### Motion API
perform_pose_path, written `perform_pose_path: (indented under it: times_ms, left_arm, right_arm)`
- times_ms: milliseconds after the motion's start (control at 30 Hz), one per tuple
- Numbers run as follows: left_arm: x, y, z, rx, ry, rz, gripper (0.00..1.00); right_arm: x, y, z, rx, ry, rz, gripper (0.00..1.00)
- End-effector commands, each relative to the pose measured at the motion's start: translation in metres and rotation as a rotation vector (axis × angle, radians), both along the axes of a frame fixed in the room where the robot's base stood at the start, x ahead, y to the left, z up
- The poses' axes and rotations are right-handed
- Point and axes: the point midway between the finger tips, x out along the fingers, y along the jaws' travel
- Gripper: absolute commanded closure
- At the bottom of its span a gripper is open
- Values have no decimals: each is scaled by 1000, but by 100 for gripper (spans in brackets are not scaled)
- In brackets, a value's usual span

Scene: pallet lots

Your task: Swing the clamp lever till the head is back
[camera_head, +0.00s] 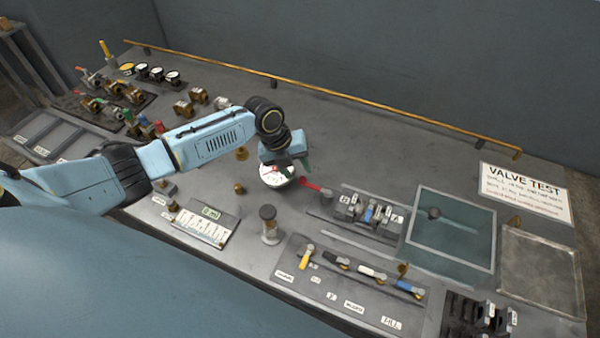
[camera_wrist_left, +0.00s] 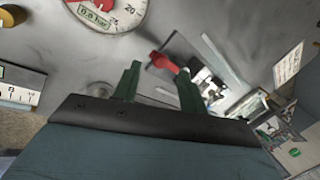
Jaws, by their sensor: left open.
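A red lever handle (camera_head: 314,187) sticks out to the left from a clamp fixture (camera_head: 362,214) on the grey bench. My left gripper (camera_head: 298,172) is open and hangs just above and left of the red handle. In the left wrist view the handle (camera_wrist_left: 163,63) shows between the green fingertips of the gripper (camera_wrist_left: 158,72), with no clear contact. The clamp head cannot be made out well; the fixture is partly blocked by the fingers in the wrist view. My right gripper is not in view.
A round dial gauge (camera_head: 275,176) sits under my left gripper. A panel of coloured levers (camera_head: 340,275) lies in front of the fixture, and a teal tray (camera_head: 450,228) to its right. A knobbed post (camera_head: 269,222) stands front left. Bare bench lies behind.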

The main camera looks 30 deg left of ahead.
Motion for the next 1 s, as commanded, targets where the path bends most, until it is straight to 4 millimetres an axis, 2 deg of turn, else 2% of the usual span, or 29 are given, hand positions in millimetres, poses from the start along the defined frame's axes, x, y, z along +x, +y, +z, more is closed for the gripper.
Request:
perform_pose_path:
  times_ms: [100, 200, 633, 933, 1000]
  left_arm:
    - [3, -6, -17, -2, 1, 2, 58]
    - [5, -8, -26, -1, 1, 1, 58]
    - [6, -10, -33, 1, -1, -1, 58]
    - [6, -11, -32, -1, -2, -1, 97]
    - [7, -11, -32, -2, -3, -1, 100]
  right_arm:
    - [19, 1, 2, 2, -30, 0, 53]
    - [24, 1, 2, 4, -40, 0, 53]
    - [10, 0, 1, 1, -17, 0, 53]
    - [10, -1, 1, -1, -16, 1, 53]
    - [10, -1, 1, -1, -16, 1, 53]
